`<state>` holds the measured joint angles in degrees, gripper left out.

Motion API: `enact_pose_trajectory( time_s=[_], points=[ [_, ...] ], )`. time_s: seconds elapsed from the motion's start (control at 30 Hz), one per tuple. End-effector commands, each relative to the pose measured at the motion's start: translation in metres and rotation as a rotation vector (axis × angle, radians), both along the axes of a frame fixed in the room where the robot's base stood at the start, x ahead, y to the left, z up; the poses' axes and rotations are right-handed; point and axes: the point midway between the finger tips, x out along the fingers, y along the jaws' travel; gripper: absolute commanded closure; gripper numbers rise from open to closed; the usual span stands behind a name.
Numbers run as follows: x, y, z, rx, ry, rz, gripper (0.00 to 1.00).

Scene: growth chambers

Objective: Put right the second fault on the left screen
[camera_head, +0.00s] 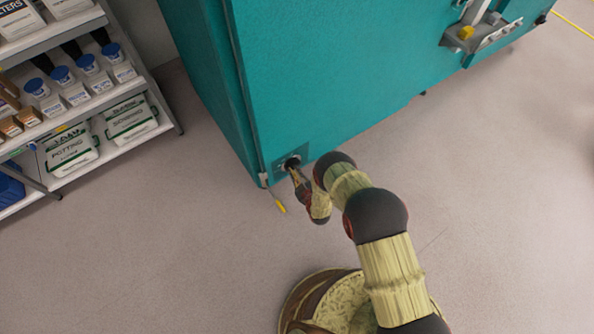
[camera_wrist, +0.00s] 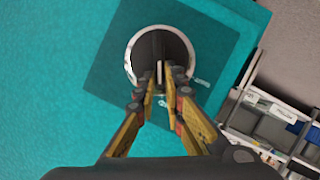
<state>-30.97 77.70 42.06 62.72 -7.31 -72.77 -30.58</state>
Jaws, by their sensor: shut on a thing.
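My gripper (camera_head: 297,174) reaches a round fitting (camera_head: 289,162) low on the front of the teal chamber (camera_head: 320,80), near its left edge. In the wrist view the fitting is a bright metal ring (camera_wrist: 131,52) around a dark centre, on a darker teal square plate (camera_wrist: 105,85). My fingertips (camera_wrist: 160,76) are at the dark centre, shut on a thin upright grip (camera_wrist: 159,72) that stands in the ring. The fingers partly hide it. No screen is in view.
A shelf rack (camera_head: 110,95) with jars and labelled tubs stands at the left. The floor is clear.

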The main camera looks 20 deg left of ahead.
Motion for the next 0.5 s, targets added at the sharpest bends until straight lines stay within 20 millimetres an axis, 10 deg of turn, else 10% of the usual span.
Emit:
enact_pose_trajectory(
  time_s=[0.5],
  points=[
    [-0.012, 0.009, -0.014, -0.318, -0.371, 0.002, 1.00]
  ],
)
